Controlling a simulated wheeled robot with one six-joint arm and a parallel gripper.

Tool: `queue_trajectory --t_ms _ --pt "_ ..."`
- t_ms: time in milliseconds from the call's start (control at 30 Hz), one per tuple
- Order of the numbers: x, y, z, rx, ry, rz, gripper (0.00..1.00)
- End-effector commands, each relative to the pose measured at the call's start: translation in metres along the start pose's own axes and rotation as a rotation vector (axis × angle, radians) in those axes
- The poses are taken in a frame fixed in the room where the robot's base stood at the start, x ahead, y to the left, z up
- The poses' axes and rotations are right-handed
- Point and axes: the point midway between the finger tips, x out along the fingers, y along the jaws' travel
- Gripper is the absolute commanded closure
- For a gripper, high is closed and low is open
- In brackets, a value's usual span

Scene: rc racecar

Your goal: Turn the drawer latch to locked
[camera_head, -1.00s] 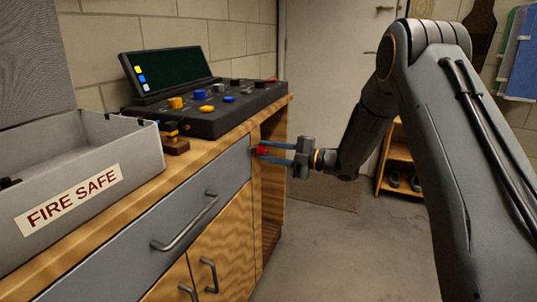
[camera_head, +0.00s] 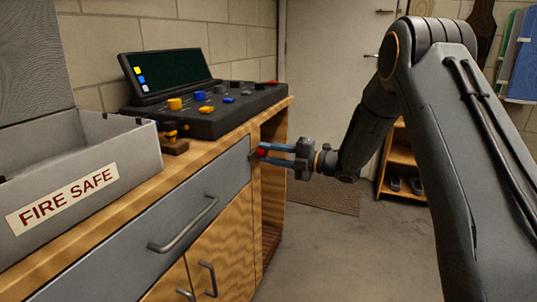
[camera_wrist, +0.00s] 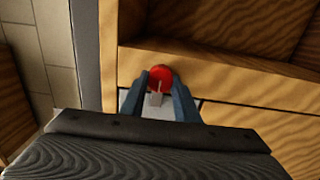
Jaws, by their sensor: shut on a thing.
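The drawer latch shows as a red knob (camera_head: 262,152) at the right end of the grey drawer front (camera_head: 150,235). In the wrist view the red latch knob (camera_wrist: 160,78) carries a pale pointer mark and sits between my fingertips, with a pale plate partly visible behind it. My gripper (camera_head: 268,153) reaches in from the right with its blue fingers closed on the knob. In the wrist view my gripper (camera_wrist: 160,85) has one finger on each side of the knob. The drawer appears closed. Whether the latch stands at locked cannot be read.
A control panel (camera_head: 215,118) with several coloured knobs stands on the wooden bench. An open grey box marked FIRE SAFE (camera_head: 140,160) is at the left. A metal drawer handle (camera_head: 185,225) juts out. Open floor (camera_head: 340,250) lies right of the bench.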

Motion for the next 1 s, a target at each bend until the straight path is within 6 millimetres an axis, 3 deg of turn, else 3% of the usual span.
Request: queue_trajectory --t_ms 67,100,200,567,1000 --pt "0.000 -0.001 -0.001 0.001 0.001 -0.002 0.94" --pt "0.000 -0.001 -0.001 0.001 0.001 -0.002 0.65" --pt "0.000 -0.001 -0.001 0.001 0.001 -0.002 0.53" --pt "-0.006 0.000 0.000 0.001 -0.001 -0.001 0.53" --pt "-0.070 0.000 0.000 0.001 -0.001 -0.001 0.53"
